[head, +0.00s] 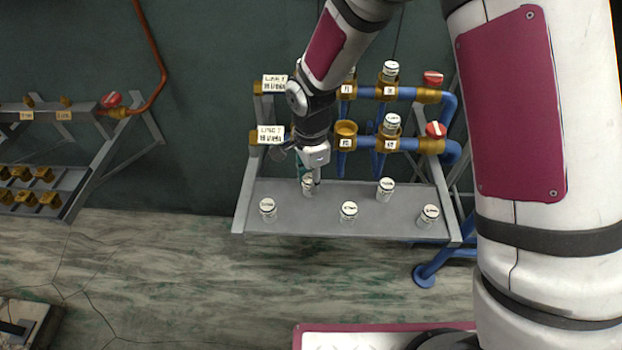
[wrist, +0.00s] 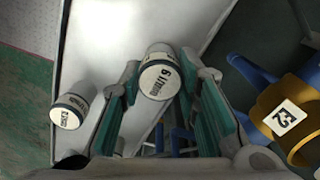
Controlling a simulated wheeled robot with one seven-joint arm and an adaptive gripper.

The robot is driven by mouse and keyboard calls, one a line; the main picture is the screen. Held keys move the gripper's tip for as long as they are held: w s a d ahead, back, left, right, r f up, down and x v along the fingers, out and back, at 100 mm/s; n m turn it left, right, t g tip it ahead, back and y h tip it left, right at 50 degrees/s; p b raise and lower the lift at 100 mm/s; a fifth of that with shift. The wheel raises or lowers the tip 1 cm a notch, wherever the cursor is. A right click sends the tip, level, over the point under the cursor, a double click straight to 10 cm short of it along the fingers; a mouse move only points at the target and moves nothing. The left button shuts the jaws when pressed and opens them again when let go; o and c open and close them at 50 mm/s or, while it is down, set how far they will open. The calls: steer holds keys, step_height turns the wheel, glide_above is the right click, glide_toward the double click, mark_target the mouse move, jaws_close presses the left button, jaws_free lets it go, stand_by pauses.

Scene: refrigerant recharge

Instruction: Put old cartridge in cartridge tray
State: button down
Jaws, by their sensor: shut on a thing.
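My gripper (head: 313,168) is over the back left of the grey cartridge tray (head: 318,225), pointing down. It is shut on a white-capped cartridge (head: 308,186). In the wrist view this cartridge (wrist: 160,78) sits between the green-padded fingers, with its labelled cap facing the camera. I cannot tell whether its base touches the tray. Other white-capped cartridges stand upright on the tray: one at front left (head: 268,209), one at front middle (head: 348,211), one at front right (head: 430,215) and one at back right (head: 386,189).
Behind the tray, blue pipes carry brass sockets. One socket (head: 346,130) is open and empty; the socket (head: 390,143) to its right holds a cartridge (head: 391,123). Red valve knobs (head: 436,130) are at the right. Another rack (head: 60,187) stands at the left.

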steer(key=shift+f, duration=0.25)
steer(key=shift+f, duration=0.2)
steer(key=c, duration=1.2)
jaws_free()
steer(key=shift+r, duration=0.1)
step_height(320, 180, up, 12)
steer(key=shift+r, duration=0.2)
